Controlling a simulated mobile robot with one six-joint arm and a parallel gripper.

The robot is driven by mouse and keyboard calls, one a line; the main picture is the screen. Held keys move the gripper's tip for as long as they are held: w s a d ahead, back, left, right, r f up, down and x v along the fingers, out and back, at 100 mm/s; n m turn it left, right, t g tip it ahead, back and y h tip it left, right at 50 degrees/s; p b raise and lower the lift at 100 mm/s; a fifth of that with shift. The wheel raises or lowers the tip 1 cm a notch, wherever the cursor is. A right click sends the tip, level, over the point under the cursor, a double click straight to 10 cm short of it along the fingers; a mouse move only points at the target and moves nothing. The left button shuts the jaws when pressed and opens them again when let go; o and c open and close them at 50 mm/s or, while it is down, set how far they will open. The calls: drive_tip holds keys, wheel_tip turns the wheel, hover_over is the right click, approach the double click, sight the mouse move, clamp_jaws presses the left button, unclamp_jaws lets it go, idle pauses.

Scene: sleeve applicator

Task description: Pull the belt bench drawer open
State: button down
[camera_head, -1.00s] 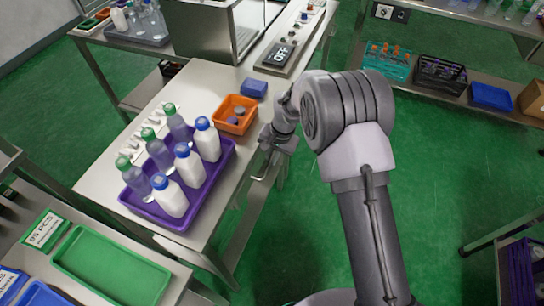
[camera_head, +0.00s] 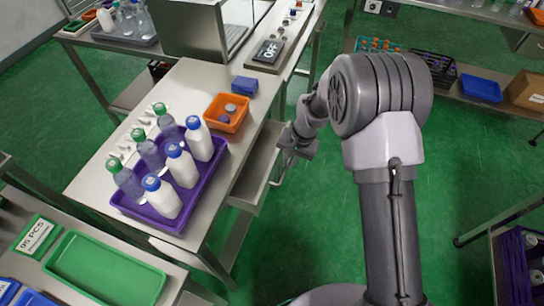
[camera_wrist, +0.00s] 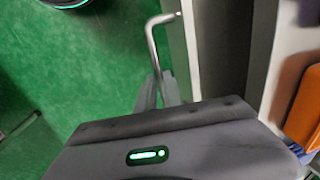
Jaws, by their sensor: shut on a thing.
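The belt bench drawer (camera_head: 260,168) stands out from the long side of the steel bench (camera_head: 190,85), with part of its inside showing. My gripper (camera_head: 287,158) is at the drawer's outer front. In the wrist view my fingers (camera_wrist: 158,92) are shut on the bent metal drawer handle (camera_wrist: 151,38). The drawer's front panel (camera_wrist: 192,50) and its dark inside show to the right of the handle there. My wrist housing hides the lower part of that view.
On the bench stand a purple tray (camera_head: 213,172) of bottles, an orange bin (camera_head: 213,112) and a blue block (camera_head: 244,85). A green tray (camera_head: 105,270) lies on the table at lower left. Green floor is free to the right of the drawer.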

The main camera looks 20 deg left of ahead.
drive_tip(key=s+d+b, duration=0.1)
drive_tip(key=d, duration=1.4)
drive_tip(key=shift+d+b, duration=0.3)
drive_tip(key=shift+s, duration=0.1)
drive_tip(key=c, duration=1.5)
unclamp_jaws()
drive_tip(key=d+r+p, duration=0.1)
drive_tip(key=r+p, duration=0.1)
drive_tip(key=r, duration=0.3)
drive_tip(key=d+r+p, duration=0.1)
drive_tip(key=r+p, duration=0.1)
drive_tip(key=r, duration=0.4)
drive_tip(key=d+r+p, duration=0.1)
drive_tip(key=r+p, duration=0.1)
drive_tip(key=r, duration=0.4)
drive_tip(key=shift+s+d+r, duration=0.1)
drive_tip(key=shift+s+d, duration=0.05)
drive_tip(key=shift+d, duration=0.05)
